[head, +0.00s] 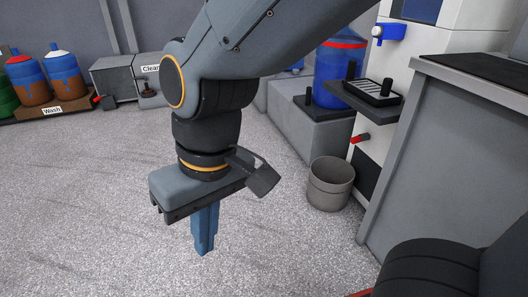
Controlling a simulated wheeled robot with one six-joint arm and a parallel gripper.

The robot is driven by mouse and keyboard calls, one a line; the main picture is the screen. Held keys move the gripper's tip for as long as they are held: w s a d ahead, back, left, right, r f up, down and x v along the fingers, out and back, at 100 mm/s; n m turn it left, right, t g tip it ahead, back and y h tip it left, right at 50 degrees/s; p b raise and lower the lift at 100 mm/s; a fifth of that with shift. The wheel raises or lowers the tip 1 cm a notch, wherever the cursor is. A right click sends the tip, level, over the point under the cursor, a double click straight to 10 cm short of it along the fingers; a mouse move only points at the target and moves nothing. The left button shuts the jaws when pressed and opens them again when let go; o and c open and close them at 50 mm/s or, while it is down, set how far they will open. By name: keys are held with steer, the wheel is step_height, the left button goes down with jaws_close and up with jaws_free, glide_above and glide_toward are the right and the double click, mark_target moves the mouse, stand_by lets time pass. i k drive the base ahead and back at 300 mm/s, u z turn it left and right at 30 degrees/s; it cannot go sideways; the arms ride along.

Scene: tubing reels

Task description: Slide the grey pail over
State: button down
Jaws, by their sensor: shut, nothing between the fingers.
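The grey pail (330,186) stands upright on the speckled floor in the head view, right of centre. It is beside the grey cabinet and in front of the white dispenser unit. My gripper (205,248) points straight down, left of the pail and nearer to me. Its blue fingers are shut together with nothing between them. A clear gap of floor lies between the fingers and the pail. The inside bottom of the pail is hidden.
A grey counter (425,150) stands close right of the pail. A low grey block (322,142) and a drip shelf (372,95) are behind it. Blue-brown bottles (62,75) stand at the back left by a "Wash" label. Floor at left and centre is free.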

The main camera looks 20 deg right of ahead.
mark_target(331, 179)
steer(key=u, duration=1.15)
steer(key=i, duration=1.95)
steer(key=z, duration=2.8)
